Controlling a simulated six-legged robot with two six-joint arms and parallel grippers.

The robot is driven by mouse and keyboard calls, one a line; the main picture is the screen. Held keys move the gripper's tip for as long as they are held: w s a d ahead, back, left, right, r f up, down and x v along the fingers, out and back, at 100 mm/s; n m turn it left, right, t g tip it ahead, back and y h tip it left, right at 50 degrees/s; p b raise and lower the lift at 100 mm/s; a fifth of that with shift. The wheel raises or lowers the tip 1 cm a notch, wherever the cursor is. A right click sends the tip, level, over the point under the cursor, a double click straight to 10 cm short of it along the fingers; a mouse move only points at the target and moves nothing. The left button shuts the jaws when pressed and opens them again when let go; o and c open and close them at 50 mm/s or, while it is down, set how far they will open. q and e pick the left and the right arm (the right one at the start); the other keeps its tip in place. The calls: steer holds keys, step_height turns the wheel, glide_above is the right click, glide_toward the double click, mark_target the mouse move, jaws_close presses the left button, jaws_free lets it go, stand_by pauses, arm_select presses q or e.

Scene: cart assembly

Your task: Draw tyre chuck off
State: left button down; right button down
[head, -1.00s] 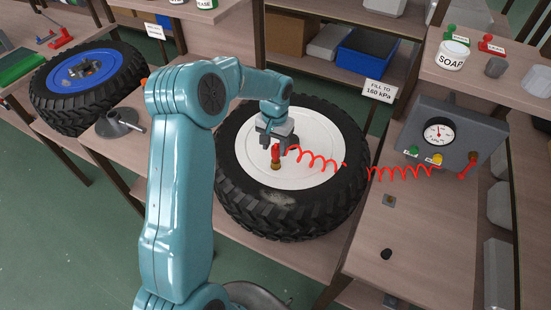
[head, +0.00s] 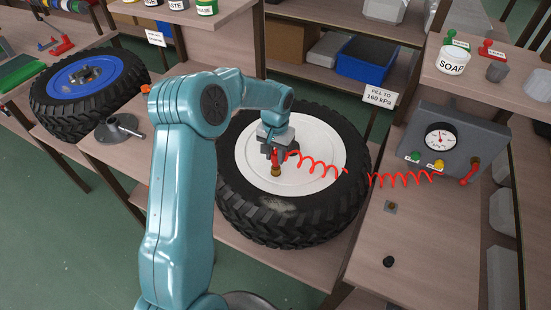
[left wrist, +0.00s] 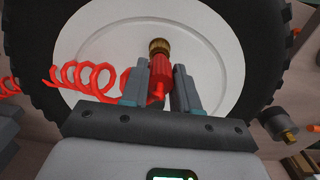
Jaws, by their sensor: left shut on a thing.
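The tyre chuck is red with a brass end, and in the left wrist view the chuck (left wrist: 160,75) lies between the fingers of my left gripper (left wrist: 162,80). In the head view my left gripper (head: 278,155) is shut on it over the white wheel disc (head: 318,165). The chuck's brass end (head: 275,171) points down at the disc; whether it still touches a valve cannot be told. A red coiled hose (head: 318,163) runs from the chuck to the grey gauge box (head: 462,140). The black tyre (head: 290,225) lies flat. My right gripper is not in view.
A blue-rimmed wheel (head: 85,75) lies at the left beside a grey stand (head: 118,127). A shelf with a soap jar (head: 454,57) and a blue bin (head: 365,60) are at the back. A small black cap (head: 389,262) lies on the right bench, which is mostly clear.

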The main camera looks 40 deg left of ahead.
mark_target(276, 153)
arm_select(q)
steer(key=shift+r+p, duration=1.7)
steer(key=shift+r, duration=1.1)
